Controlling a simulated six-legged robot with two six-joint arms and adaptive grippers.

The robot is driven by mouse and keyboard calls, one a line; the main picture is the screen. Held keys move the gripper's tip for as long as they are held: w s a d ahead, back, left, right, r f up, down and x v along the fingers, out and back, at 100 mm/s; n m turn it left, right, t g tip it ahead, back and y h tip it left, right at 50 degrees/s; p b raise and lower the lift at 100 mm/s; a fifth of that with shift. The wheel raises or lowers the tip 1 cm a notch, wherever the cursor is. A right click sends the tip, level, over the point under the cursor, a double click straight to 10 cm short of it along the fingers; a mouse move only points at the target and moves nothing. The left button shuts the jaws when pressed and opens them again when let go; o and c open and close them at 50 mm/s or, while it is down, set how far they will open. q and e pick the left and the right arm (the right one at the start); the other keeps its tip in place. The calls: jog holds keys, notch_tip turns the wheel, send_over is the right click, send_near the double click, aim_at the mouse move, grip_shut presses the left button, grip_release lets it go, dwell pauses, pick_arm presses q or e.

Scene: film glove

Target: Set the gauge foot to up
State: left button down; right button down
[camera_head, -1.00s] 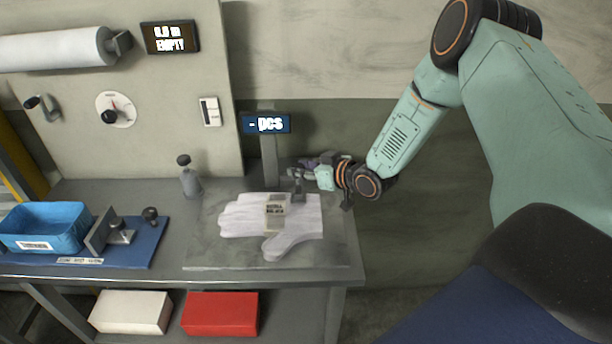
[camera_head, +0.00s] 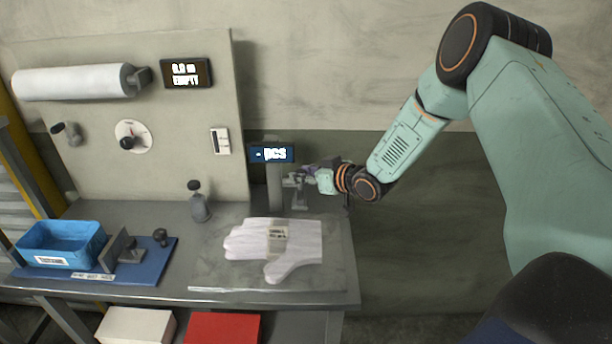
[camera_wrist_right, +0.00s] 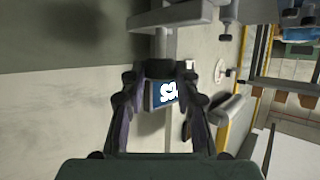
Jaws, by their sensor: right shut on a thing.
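The gauge (camera_head: 275,187) is a grey post with a blue display (camera_head: 271,153) reading "- pcs" at the back of the bench. Its small grey foot (camera_head: 299,201) hangs clear above the white glove stack (camera_head: 258,249). My right gripper (camera_head: 309,177) is beside the post and shut on a part of the gauge foot. In the right wrist view, my right gripper's fingers (camera_wrist_right: 160,83) close around a dark part, with the blue display (camera_wrist_right: 164,93) between them. The exact grip is small and partly hidden. My left gripper is not in view.
A blue tray (camera_head: 61,243) and a clamp fixture are at left. A panel with a white roll (camera_head: 75,82) and dial (camera_head: 133,136) rises behind. The glove sheet's front is clear.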

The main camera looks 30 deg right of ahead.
jog(key=c, duration=1.3)
grip_release()
jog(key=shift+w, duration=0.1)
jog(key=shift+c, duration=0.2)
jog(key=o, duration=0.4)
jog(key=shift+w+f, duration=0.15)
jog(key=shift+f, duration=0.05)
jog(key=shift+c, duration=0.2)
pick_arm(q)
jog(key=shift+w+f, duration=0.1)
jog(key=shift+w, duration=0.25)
pick_arm(e)
jog(key=shift+r, duration=0.1)
jog(key=v, duration=0.7)
jog(key=shift+s, duration=0.35)
jog(key=shift+w, duration=0.1)
